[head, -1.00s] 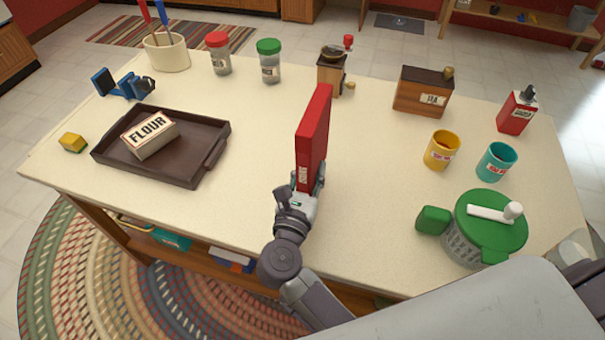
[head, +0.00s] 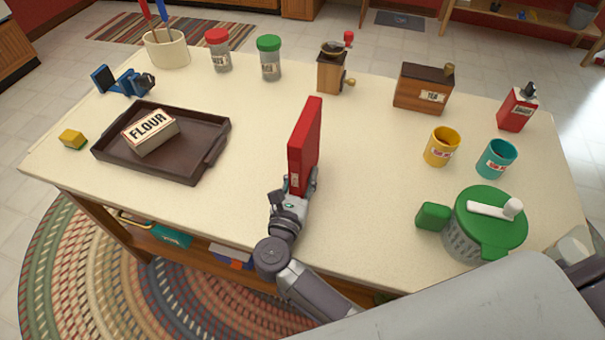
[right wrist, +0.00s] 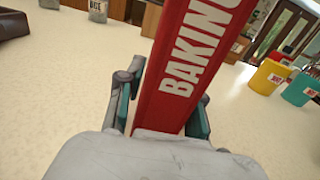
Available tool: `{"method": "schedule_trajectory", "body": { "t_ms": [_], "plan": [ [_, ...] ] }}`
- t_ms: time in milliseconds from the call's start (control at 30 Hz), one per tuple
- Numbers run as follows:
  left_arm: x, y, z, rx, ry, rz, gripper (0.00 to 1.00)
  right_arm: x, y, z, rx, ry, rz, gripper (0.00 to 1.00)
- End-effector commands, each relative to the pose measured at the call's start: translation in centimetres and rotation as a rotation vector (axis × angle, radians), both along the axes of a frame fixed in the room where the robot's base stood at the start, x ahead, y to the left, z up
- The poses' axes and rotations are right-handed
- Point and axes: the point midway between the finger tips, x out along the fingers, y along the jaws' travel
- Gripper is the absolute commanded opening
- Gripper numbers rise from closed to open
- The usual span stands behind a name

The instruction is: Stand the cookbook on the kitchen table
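The red cookbook (head: 304,148) is upright, spine toward me, over the front middle of the kitchen table (head: 375,205). In the right wrist view the cookbook (right wrist: 192,65) shows the white word BAKING and leans in the picture. My right gripper (head: 300,184) holds its lower near end, a finger on each side; the fingers also show in the right wrist view (right wrist: 163,108). The gripper hides the book's lower near end, and I cannot tell whether the bottom touches the table. My left gripper is not in view.
A dark tray (head: 190,168) with a flour box (head: 150,132) lies left. The tabletop around the book is clear.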

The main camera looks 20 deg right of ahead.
Motion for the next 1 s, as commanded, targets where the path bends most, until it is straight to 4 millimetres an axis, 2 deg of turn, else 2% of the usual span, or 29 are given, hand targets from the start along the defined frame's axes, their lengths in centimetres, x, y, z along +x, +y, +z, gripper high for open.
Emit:
{"method": "schedule_trajectory", "body": {
  "t_ms": [33, 100, 467, 567, 800, 1000],
  "plan": [
    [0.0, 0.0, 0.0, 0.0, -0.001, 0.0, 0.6, 0.0, 0.0, 0.0, 0.0, 0.0, 0.0, 0.49],
    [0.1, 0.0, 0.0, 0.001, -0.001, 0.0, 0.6, 0.0, 0.0, 0.0, 0.0, 0.0, 0.0, 0.56],
    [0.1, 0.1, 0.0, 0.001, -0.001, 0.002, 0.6, -0.4, 0.3, 0.0, 0.001, 0.001, 0.001, 0.56],
    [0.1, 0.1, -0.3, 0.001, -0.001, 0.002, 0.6, -1.6, 1.1, -0.2, 0.003, 0.003, 0.002, 0.56],
    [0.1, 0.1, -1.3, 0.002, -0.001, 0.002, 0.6, -5.9, 3.8, -0.2, 0.003, 0.004, 0.001, 0.56],
    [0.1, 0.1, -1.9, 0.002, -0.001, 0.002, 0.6, -8.8, 5.7, -0.1, 0.0, 0.002, 0.001, 0.56]
  ]
}}
